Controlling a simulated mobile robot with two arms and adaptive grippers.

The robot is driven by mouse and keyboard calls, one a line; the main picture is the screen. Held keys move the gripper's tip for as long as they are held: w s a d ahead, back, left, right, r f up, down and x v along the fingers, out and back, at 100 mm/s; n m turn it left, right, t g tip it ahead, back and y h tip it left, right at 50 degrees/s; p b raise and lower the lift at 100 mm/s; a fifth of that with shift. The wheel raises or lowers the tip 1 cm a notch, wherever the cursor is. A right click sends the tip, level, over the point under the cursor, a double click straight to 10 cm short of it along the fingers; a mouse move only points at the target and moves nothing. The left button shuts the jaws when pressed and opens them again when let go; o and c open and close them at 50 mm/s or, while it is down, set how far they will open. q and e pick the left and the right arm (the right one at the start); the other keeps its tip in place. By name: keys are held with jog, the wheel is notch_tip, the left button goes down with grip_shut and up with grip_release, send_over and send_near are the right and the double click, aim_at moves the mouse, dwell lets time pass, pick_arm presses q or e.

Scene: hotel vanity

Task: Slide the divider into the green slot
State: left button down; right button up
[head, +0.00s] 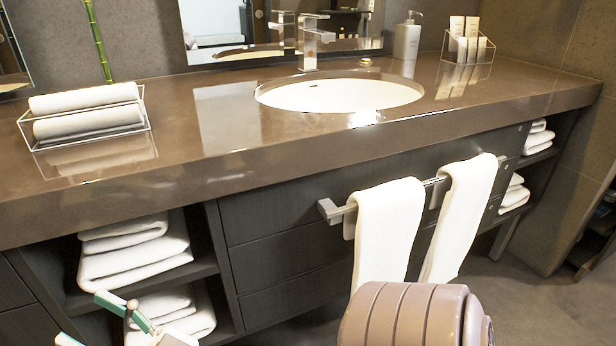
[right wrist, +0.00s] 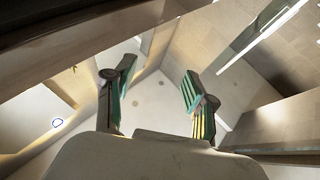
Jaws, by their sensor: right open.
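I see no divider and no green slot in either view.
A brown vanity counter (head: 230,150) holds a sink (head: 340,95), a wire tray (head: 148,124) of rolled towels, a soap bottle (head: 406,40) and a clear holder (head: 489,60) with tubes. Two towels hang on a front bar (head: 334,210). Folded towels (head: 135,262) fill the shelves.

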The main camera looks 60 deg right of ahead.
pick_arm(q)
jog(key=shift+s, duration=0.1)
pick_arm(e)
jog(key=shift+f, duration=0.1)
pick_arm(q)
jog(key=shift+s+d, duration=0.1)
jog(key=shift+d, duration=0.05)
pick_arm(e)
jog(key=shift+w+f, duration=0.2)
jog(key=shift+f, duration=0.05)
pick_arm(q)
jog(key=shift+s+d, duration=0.15)
jog(key=shift+s, duration=0.15)
pick_arm(e)
jog(key=shift+w+d+f+g+h, duration=0.1)
jog(key=shift+w+f+g+h, duration=0.1)
jog(key=shift+f+g+h, duration=0.25)
pick_arm(q)
jog(key=shift+s+d+p, duration=0.1)
jog(key=shift+s+p, duration=0.05)
jog(key=shift+p, duration=0.15)
pick_arm(e)
jog(key=shift+w+f+g, duration=0.1)
jog(key=shift+f+g, duration=0.15)
